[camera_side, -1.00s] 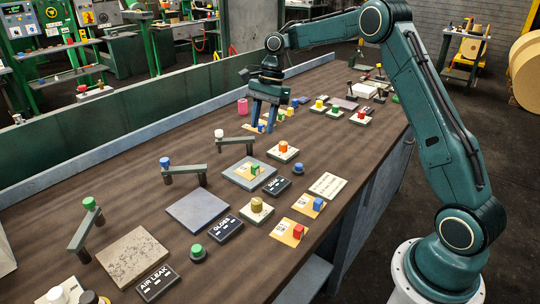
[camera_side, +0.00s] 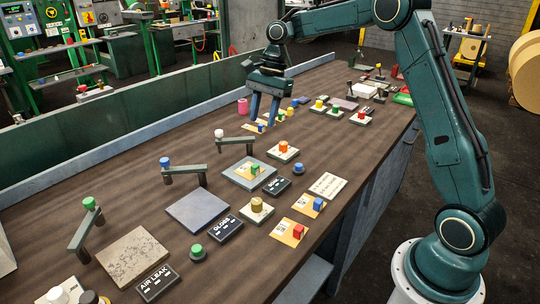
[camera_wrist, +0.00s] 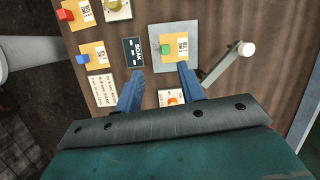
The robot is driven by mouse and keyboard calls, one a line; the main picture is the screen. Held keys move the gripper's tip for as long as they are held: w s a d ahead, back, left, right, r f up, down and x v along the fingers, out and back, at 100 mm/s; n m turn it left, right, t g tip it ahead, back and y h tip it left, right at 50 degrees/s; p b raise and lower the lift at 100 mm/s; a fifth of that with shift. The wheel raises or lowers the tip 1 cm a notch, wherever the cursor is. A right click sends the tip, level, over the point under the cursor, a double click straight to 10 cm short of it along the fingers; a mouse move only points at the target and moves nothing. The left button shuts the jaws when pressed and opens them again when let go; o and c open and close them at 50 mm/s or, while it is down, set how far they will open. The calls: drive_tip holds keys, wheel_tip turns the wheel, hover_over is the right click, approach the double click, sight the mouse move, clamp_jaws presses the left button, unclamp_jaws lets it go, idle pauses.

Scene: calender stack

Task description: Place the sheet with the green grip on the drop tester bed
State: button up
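An orange sheet (camera_side: 247,172) with a green block grip (camera_side: 255,168) lies on a grey square plate (camera_side: 233,178). In the wrist view, the green grip (camera_wrist: 166,50) and plate (camera_wrist: 194,30) show ahead of my fingertips. My gripper (camera_side: 262,121) hangs above the table, behind and apart from this plate. Its two blue fingers are spread with nothing between them; they also show spread in the wrist view (camera_wrist: 160,68). I cannot make out a drop tester name on any bed.
A blue-grey plate (camera_side: 192,213) stands by a GLOSS label (camera_side: 227,229); a speckled plate (camera_side: 125,262) stands by an AIR LEAK label (camera_side: 157,282). Low posts with arms stand along their left. Sheets with red (camera_side: 299,232) and blue (camera_side: 318,204) grips lie near the front edge. Several small items crowd the far end.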

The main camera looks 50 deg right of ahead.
drive_tip(key=s+a+r+n+t+h, duration=0.1)
drive_tip(key=s+a+r+n, duration=0.35)
drive_tip(key=s, duration=0.25)
drive_tip(key=s+a+r+n+t, duration=0.2)
drive_tip(key=s+a+r+n, duration=0.1)
drive_tip(key=s+r, duration=0.35)
drive_tip(key=s+f+n+t+h, duration=0.2)
drive_tip(key=s+n, duration=0.7)
drive_tip(key=s, duration=0.9)
wheel_tip(320, 180, down, 2)
drive_tip(key=shift+s+f, duration=0.1)
drive_tip(key=shift+s, duration=0.25)
